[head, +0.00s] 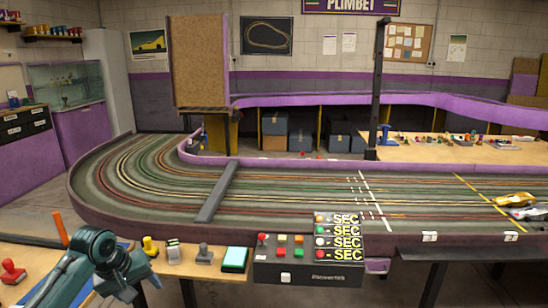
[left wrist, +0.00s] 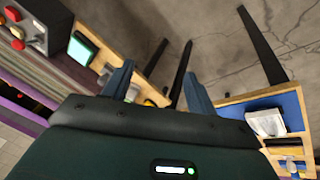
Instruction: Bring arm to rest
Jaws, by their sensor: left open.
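My left arm comes in at the lower left of the head view, bent over the wooden ledge (head: 205,270) in front of the track. My left gripper shows in the left wrist view (left wrist: 158,82) with its two blue-grey fingers apart. Nothing is held between the fingers; the ledge, dark legs and the floor lie beyond them. My right arm and right gripper are in neither view.
A control box (head: 308,262) with coloured buttons adjoins the slot track (head: 290,190). A blue tray (left wrist: 288,107) holds a white packet (left wrist: 267,123).

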